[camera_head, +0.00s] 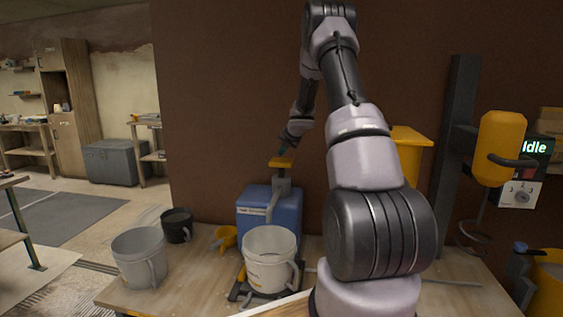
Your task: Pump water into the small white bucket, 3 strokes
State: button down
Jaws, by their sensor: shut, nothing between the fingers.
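The small white bucket (268,279) stands upright on a dark low platform (237,293) on the wooden bench. A blue water container (286,207) stands behind it, with a grey pump body and spout (271,205) reaching down over the bucket's rim. The pump has a flat yellow top (281,163). My gripper (283,153) is small and dark in the picture, shut and empty, at or just above the yellow top. I cannot tell whether they touch. The water level in the bucket is hard to make out.
A larger grey bucket (138,259), a black bucket (177,227) and a yellow scoop (224,238) stand left on the bench. At right are a yellow mixer (500,147), a display reading "Idle" (534,147) and a yellow bucket (549,287). My arm hides the bench's middle right.

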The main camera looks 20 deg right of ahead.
aim_at(282, 161)
jog(key=shift+r, duration=2.4)
dwell(0.6)
notch_tip(282, 161, up, 4)
jog(key=shift+f, duration=0.1)
dwell(0.4)
jog(key=shift+f, duration=4.4)
jog(key=shift+f, duration=0.1)
jog(key=shift+f, duration=0.3)
